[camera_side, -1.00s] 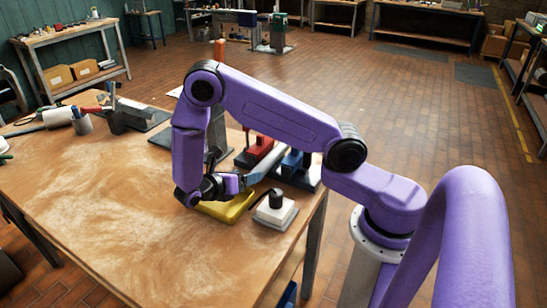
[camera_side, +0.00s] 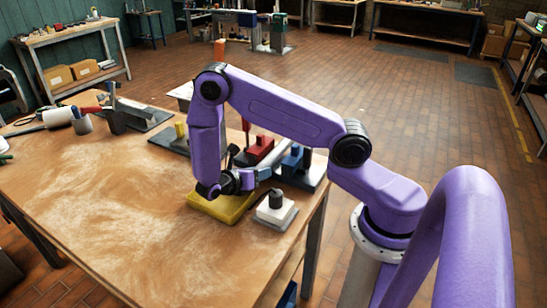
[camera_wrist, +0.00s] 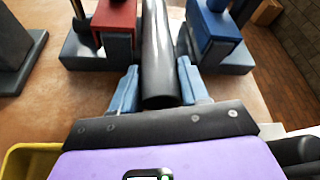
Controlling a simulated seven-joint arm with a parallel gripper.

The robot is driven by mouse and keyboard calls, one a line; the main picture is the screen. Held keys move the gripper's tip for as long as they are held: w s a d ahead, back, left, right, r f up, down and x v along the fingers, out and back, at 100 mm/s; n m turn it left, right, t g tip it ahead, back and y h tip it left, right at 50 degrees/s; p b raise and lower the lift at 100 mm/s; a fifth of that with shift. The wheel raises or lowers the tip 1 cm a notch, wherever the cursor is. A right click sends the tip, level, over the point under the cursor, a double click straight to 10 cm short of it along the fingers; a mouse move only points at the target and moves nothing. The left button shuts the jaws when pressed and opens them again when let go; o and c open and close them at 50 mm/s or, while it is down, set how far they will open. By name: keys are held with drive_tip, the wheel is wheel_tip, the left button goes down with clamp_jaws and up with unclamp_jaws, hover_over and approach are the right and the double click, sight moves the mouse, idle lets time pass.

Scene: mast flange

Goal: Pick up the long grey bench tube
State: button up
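The long grey bench tube (camera_wrist: 160,55) is a dark, shiny cylinder in the wrist view. It runs away from me between the red and blue fixtures, its near end between my fingers. My gripper (camera_wrist: 157,85) has one pale blue finger on each side of the tube. A thin gap shows at the left finger; contact at the right is unclear. The fingers look open around the tube.
A red fixture (camera_wrist: 113,18) and a blue fixture (camera_wrist: 212,25) stand on grey bases close beside the tube. A yellow tray (camera_side: 222,207) lies under my gripper. A white block with a black knob (camera_side: 276,206) is at the bench edge. The bench's left front is clear.

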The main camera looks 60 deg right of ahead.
drive_tip(key=c, duration=0.4)
drive_tip(key=shift+r, duration=0.1)
